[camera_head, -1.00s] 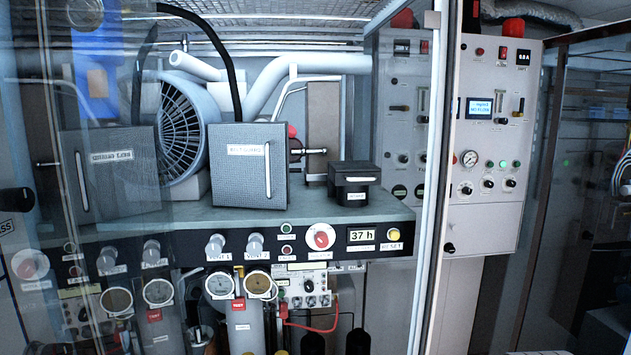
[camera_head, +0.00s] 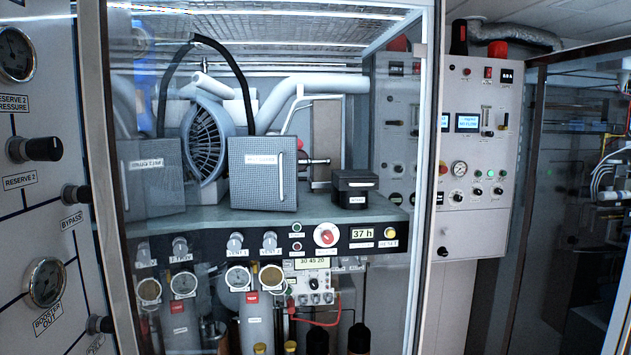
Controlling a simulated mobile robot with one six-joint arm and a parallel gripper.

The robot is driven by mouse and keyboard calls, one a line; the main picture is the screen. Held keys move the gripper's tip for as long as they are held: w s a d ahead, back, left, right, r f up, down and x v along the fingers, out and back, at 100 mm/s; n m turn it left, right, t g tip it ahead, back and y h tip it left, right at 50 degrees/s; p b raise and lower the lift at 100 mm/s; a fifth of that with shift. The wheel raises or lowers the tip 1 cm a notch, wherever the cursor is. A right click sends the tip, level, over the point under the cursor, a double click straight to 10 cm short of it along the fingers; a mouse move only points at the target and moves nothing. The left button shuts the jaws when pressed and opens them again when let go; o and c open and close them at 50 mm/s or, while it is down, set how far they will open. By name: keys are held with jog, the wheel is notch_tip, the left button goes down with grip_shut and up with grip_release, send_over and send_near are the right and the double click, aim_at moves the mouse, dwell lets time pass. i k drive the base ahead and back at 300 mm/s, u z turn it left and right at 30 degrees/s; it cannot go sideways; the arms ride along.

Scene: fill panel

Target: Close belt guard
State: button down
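The belt guard (camera_head: 263,172) looks to be the dark grey mesh-covered box on the bench of the central cabinet. It has a white label, too small to read surely, and an upright pale handle on its right part. It shows through the cabinet's framed glass front. I cannot tell whether the guard is open or shut. A ribbed grey wheel or fan housing (camera_head: 205,143) stands behind it to the left. My gripper is not in view.
A small black box (camera_head: 355,188) sits right of the guard. Below are knobs, gauges and a red switch (camera_head: 326,235). A pale gauge panel (camera_head: 50,190) stands close at left. A control panel (camera_head: 472,140) is at right. The cabinet's upright frame (camera_head: 423,180) stands between.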

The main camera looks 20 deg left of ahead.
aim_at(263, 171)
jog(key=u, duration=0.05)
jog(key=i, duration=1.25)
jog(key=u, duration=1)
